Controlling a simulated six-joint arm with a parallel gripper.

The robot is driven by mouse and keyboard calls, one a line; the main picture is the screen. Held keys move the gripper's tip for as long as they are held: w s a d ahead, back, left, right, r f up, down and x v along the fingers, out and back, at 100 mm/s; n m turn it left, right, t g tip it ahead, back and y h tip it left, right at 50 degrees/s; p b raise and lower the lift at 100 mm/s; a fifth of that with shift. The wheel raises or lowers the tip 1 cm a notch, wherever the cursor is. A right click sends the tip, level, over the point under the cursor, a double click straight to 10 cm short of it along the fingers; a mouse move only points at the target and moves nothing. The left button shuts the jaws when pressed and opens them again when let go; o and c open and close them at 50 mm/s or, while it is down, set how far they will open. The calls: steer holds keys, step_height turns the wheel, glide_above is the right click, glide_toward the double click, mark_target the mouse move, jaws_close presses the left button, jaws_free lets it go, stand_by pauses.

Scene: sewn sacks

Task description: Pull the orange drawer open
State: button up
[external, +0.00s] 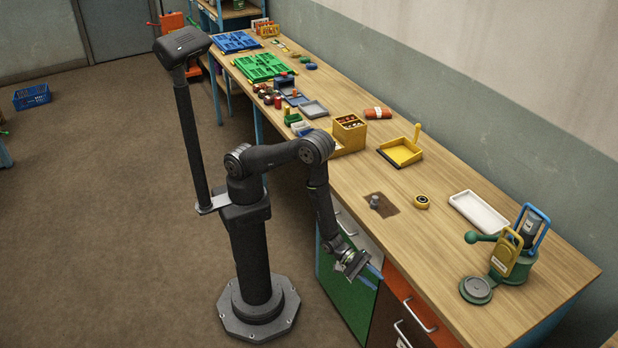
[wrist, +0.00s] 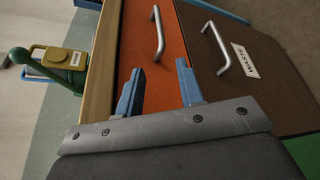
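The orange drawer (external: 409,300) is under the worktop's front edge in the external view, with a pale bar handle (external: 420,317). In the wrist view its orange front (wrist: 175,70) fills the middle, and its metal handle (wrist: 158,33) is near the top. The drawer front looks shut, about level with the brown front beside it. My gripper (external: 365,272) hangs in front of the cabinet, left of the orange drawer. In the wrist view my gripper (wrist: 158,84) has its two blue fingers apart with nothing between them. The handle lies beyond the fingertips, apart from them.
A brown front (wrist: 260,75) with a metal handle and a WASTE label adjoins the orange drawer. A green cabinet front (external: 347,290) is to the left. On the worktop (external: 440,230) stand a green press (external: 515,265), a white tray (external: 478,211) and a yellow dustpan (external: 400,152).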

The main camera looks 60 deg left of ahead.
mark_target(407, 308)
steer(key=x, duration=1.7)
steer(key=shift+d+f, duration=0.1)
steer(key=shift+c, duration=0.4)
jaws_close()
